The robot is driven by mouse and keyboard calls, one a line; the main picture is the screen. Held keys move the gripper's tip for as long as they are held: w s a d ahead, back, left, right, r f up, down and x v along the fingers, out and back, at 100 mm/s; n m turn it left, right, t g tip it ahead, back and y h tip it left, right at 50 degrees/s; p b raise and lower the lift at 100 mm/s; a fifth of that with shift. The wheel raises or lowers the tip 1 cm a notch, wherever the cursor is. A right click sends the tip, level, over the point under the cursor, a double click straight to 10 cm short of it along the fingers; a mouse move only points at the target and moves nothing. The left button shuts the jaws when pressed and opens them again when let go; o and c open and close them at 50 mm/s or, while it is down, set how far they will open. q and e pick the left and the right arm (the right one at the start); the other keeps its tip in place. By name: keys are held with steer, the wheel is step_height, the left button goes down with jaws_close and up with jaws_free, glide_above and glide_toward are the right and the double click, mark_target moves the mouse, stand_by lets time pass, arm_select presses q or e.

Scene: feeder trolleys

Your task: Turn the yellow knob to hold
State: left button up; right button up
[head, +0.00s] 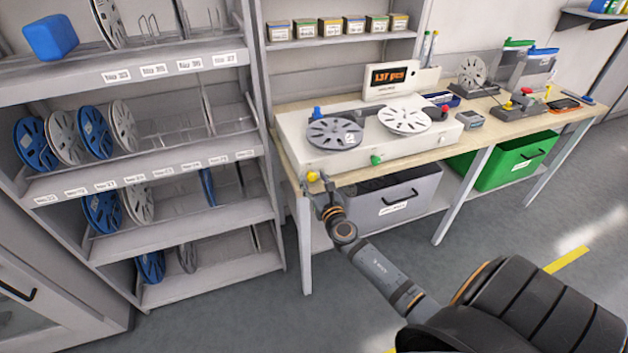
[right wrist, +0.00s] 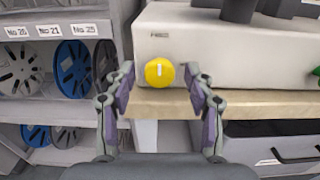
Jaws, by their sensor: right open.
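The yellow knob (head: 312,176) sits low on the front of a white counting machine (head: 300,130), near its left end. In the right wrist view the round yellow knob (right wrist: 159,72) carries a short pale mark that stands about upright. A small label to its upper left is too small to read surely. My right gripper (head: 322,188) is just in front of the knob. In the right wrist view its two fingers (right wrist: 162,88) are open, one on each side of the knob, with gaps between them and it. My left gripper is not in view.
The wooden bench edge (right wrist: 165,103) runs just below the knob. A green knob (head: 376,160) is further right on the machine. A grey bin (head: 395,205) stands under the bench. A shelf rack with reels (head: 140,185) is to the left.

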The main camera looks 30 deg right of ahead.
steer(key=shift+w, duration=0.1)
jaws_close()
stand_by(0.3)
steer(key=m+b, duration=0.1)
steer(key=m, duration=0.2)
steer(key=shift+f+m+b, duration=0.1)
steer(key=shift+m+b, duration=0.25)
steer(key=shift+m, duration=0.05)
steer(key=m+b, duration=0.2)
steer(key=m, duration=0.3)
steer(key=m+b, duration=0.2)
steer(key=m, duration=0.3)
steer(key=shift+m+b, duration=1.15)
steer(key=shift+m, duration=0.95)
